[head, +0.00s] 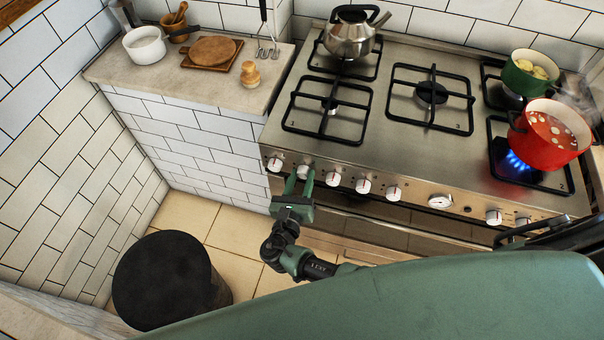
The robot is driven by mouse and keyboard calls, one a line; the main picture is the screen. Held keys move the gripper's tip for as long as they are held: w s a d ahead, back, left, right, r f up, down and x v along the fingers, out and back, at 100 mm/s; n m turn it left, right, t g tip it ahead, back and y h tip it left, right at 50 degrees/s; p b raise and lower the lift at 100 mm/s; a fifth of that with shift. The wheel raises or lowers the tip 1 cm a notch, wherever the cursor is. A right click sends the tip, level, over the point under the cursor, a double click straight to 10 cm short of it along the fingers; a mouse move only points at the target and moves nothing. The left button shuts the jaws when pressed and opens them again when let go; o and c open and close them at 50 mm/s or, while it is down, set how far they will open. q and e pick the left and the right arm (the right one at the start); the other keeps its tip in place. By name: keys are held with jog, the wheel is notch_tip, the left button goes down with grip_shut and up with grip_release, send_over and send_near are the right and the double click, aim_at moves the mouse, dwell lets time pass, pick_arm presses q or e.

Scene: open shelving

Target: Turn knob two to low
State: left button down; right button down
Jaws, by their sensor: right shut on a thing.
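The stove's front panel (415,198) carries a row of white knobs. The second knob from the left (304,172) sits between the green fingers of my right gripper (300,182). My right gripper is shut on this knob, and its fingers partly cover it. The exact angle of the knob's pointer is too small to tell. The first knob (275,164) is to its left and the third knob (333,179) to its right, both apart from the fingers. My left gripper is not in view.
A steel kettle (350,35) stands on the back left burner. A red pot (545,150) sits over a lit blue flame (517,162) at the right, with a green pot (522,78) behind it. A black bin (165,280) stands on the floor at the left.

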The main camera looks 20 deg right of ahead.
jog(key=shift+n+p, duration=0.5)
jog(key=shift+n, duration=0.6)
jog(key=c, duration=0.9)
grip_release()
jog(key=shift+c, duration=0.2)
jog(key=shift+a, duration=0.1)
jog(key=v, duration=0.7)
jog(key=shift+s+a, duration=0.25)
jog(key=shift+s, duration=0.05)
